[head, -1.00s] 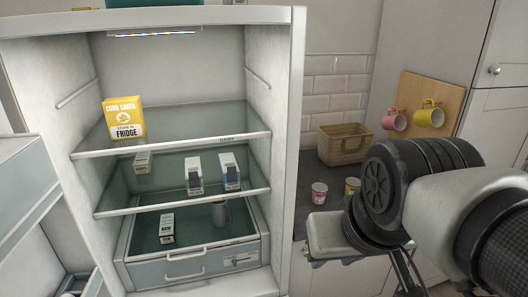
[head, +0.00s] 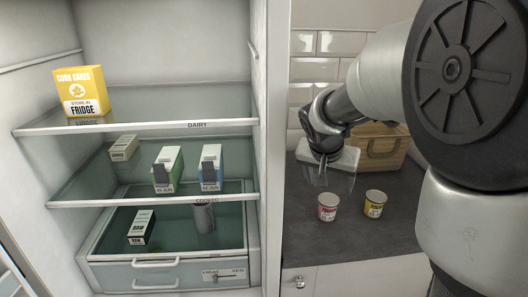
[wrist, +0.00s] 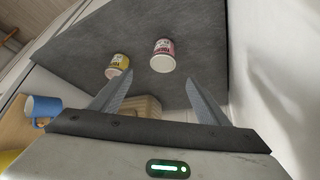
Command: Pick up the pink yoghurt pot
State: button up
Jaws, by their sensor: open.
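The pink yoghurt pot (head: 328,206) stands upright on the slate worktop (head: 345,240), just right of the fridge. A yellow pot (head: 375,204) stands to its right, a small gap apart. My gripper (head: 322,179) is above and behind the pink pot, apart from it and empty. In the wrist view the pink pot (wrist: 162,56) lies ahead of the open fingers (wrist: 157,90), roughly between their lines. The yellow pot (wrist: 118,65) shows to its left there, near the left finger's line.
The worktop in front of the pots is clear.

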aim_at(329, 199)
jog(key=x, duration=0.3)
jog(key=w+x, duration=0.1)
jog(key=x, duration=0.5)
jog(key=shift+w+b, duration=0.35)
jog(key=shift+s+x, duration=0.15)
jog(key=shift+x, duration=1.25)
jog(key=shift+s+x, duration=0.1)
jog(key=shift+x, duration=1.3)
jog(key=shift+a+f, duration=0.15)
jog(key=c, duration=1.2)
